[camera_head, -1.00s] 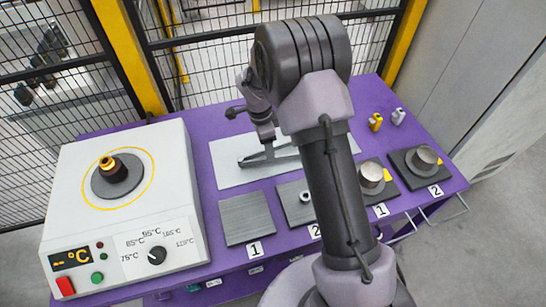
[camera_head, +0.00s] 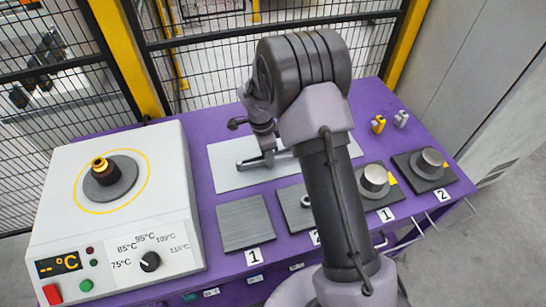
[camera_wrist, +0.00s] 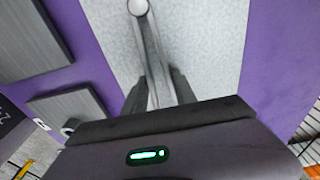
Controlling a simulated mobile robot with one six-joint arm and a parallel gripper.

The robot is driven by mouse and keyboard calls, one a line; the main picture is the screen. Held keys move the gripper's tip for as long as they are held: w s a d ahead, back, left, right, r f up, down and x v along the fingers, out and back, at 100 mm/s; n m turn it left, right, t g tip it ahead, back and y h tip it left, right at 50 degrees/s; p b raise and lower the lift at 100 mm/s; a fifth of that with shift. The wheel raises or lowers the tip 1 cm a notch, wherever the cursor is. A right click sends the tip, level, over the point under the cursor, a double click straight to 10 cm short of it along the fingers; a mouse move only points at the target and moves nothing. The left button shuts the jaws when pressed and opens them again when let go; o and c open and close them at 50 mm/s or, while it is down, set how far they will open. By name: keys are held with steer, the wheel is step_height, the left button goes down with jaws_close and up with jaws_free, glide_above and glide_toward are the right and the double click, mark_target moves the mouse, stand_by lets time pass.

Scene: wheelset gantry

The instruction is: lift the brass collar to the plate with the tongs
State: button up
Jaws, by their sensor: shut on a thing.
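The brass collar (camera_head: 99,164) sits on a dark round base on the white heater (camera_head: 165,200) at the left. The tongs (camera_head: 262,161) lie over the pale grey mat (camera_head: 225,180) at mid-table, and in the wrist view the tongs (camera_wrist: 150,45) run up from between my fingers. My gripper (camera_wrist: 158,92) is shut on the tongs; in the head view it is partly hidden behind my arm. I cannot tell whether the tongs touch the mat. Plate 1 (camera_head: 243,222) is bare. Plate 2 (camera_head: 292,204) bears a small metal ring and is partly hidden by my arm.
At the right, two dark pads (camera_head: 445,178) each hold a metal cylinder (camera_head: 431,160). A yellow piece (camera_head: 378,124) and a grey piece (camera_head: 401,119) stand at the back right. The heater's panel has a dial (camera_head: 150,262). A mesh fence (camera_head: 215,70) stands behind the table.

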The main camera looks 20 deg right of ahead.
step_height(320, 180, up, 12)
steer(key=p, duration=0.7)
